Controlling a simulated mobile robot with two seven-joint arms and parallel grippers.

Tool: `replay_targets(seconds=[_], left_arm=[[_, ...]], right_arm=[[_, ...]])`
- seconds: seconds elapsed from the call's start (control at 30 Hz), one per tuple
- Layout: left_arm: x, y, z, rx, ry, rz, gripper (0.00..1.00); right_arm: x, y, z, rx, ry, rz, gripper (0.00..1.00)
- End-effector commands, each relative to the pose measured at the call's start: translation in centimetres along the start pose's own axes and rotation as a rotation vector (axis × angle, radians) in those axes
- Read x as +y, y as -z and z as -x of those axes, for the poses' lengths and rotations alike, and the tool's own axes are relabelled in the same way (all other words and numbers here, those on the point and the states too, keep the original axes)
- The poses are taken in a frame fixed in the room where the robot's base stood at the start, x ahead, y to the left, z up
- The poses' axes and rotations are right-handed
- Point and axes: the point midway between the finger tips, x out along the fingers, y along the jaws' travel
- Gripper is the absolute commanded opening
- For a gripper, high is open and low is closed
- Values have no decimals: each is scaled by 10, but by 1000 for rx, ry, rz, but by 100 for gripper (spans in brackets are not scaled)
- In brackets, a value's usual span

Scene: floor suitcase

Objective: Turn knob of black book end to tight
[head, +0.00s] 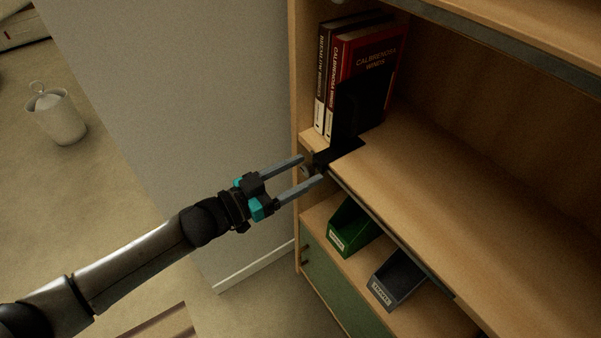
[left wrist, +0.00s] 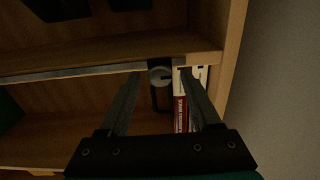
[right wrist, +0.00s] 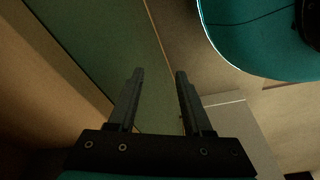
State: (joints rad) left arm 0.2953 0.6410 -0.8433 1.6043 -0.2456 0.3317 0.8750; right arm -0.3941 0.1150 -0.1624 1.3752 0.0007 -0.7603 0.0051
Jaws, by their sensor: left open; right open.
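The black book end (head: 348,112) stands upright on the shelf beside several books, and its black foot reaches the shelf's front edge. Its round grey knob (left wrist: 160,76) shows at that edge in the left wrist view. My left gripper (head: 311,168) is open, with its fingers pointing at the shelf edge and the knob between the fingertip lines. I cannot tell whether the fingers touch it. My right gripper (right wrist: 160,72) is open and empty in the right wrist view, away from the book end, facing a green panel.
Red and dark books (head: 366,55) lean by the shelf's left side wall. A green bin (head: 352,228) and a grey bin (head: 397,280) stand on the shelf below. The upper shelf (head: 455,175) is bare to the right. A lidded pail (head: 57,118) stands on the floor at left.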

Motion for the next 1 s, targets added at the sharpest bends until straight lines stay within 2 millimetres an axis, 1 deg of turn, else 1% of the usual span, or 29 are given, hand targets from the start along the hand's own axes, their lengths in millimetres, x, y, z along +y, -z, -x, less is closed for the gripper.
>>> replay_targets(seconds=[0.3, 0.37, 0.87, 0.9, 1.0], left_arm=[[0, 0, -2, -1, 0, 1, 65], [0, 0, -2, -1, 0, 1, 59], [0, 0, -2, -1, 0, 1, 3], [0, 0, -2, -1, 0, 1, 0], [0, 0, -2, -1, 0, 1, 0]], right_arm=[[0, 1, 1, 0, 0, -1, 50], [0, 1, 1, 0, 0, -1, 50], [0, 1, 1, 0, 0, -1, 50], [0, 1, 1, 0, 0, -1, 50], [0, 1, 1, 0, 0, -1, 50]])
